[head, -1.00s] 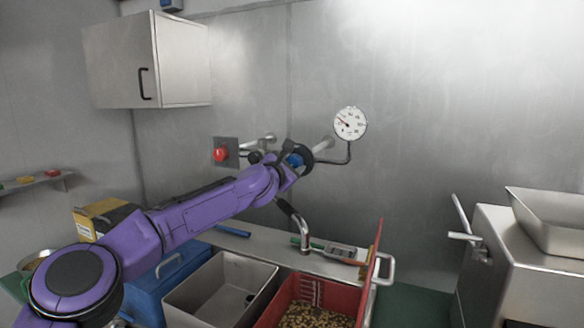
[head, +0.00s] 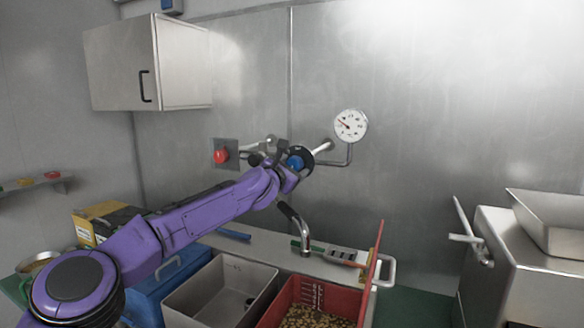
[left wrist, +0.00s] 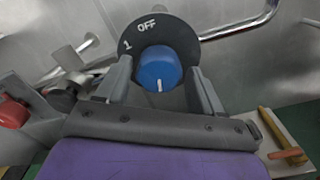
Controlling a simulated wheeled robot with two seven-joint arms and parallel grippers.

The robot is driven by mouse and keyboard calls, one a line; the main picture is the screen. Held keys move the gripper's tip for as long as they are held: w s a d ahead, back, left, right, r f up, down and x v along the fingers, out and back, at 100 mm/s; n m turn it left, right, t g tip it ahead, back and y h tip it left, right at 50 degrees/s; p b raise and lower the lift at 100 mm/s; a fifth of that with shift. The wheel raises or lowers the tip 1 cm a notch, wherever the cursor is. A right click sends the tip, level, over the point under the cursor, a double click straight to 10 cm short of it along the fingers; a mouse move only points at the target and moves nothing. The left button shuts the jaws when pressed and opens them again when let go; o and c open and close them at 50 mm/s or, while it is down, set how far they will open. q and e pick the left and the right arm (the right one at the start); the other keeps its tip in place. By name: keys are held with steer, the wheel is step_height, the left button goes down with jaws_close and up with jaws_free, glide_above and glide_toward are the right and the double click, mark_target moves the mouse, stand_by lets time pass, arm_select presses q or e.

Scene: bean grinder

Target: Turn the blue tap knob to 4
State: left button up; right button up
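The blue tap knob (left wrist: 158,68) sits on a dark round dial plate (left wrist: 148,30) on the wall. The plate shows OFF at the top and 1 at its upper left; no 4 can be seen. The knob's white mark points down in the left wrist view. My left gripper (left wrist: 158,82) straddles the knob with a finger on each side, and gaps show between fingers and knob. In the head view the blue knob (head: 295,161) is partly hidden by my left gripper (head: 288,165). My right gripper is not in view.
A round gauge (head: 350,124) on a bent pipe stands right of the knob. A red knob (head: 221,156) is to its left. The wall at right is bare.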

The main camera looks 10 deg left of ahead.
arm_select(q)
steer(key=shift+r, duration=0.1)
steer(key=s+a+b, duration=0.2)
steer(key=s+b, duration=0.4)
steer(key=s, duration=0.4)
steer(key=shift+s, duration=0.2)
steer(key=shift+a, duration=0.1)
